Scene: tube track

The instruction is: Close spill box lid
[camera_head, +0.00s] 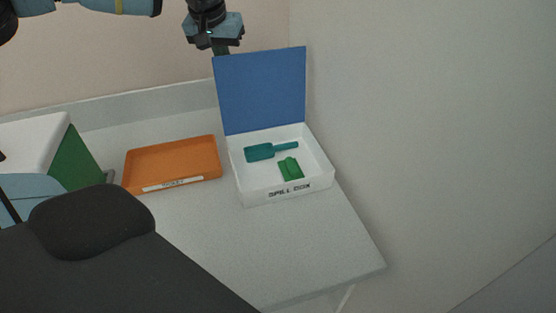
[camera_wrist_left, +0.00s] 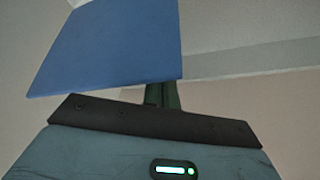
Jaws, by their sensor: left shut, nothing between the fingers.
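The white spill box (camera_head: 288,190) sits on the counter in the head view, with its label on the front wall. Its blue lid (camera_head: 262,90) stands open, roughly upright at the box's back edge; the lid also fills the upper left of the left wrist view (camera_wrist_left: 115,45). A teal scoop (camera_head: 262,152) and a green item (camera_head: 291,169) lie inside. My left gripper (camera_head: 221,50) is shut and empty at the lid's upper left corner, its fingertips partly hidden behind the lid. In the left wrist view its fingers (camera_wrist_left: 162,95) appear close to the lid; contact cannot be told. My right gripper is not in view.
An orange labelled tray (camera_head: 180,153) lies left of the spill box. A white and green container (camera_head: 75,155) stands further left. A wall (camera_head: 430,120) rises close on the right. The counter (camera_head: 250,240) in front of the box is clear.

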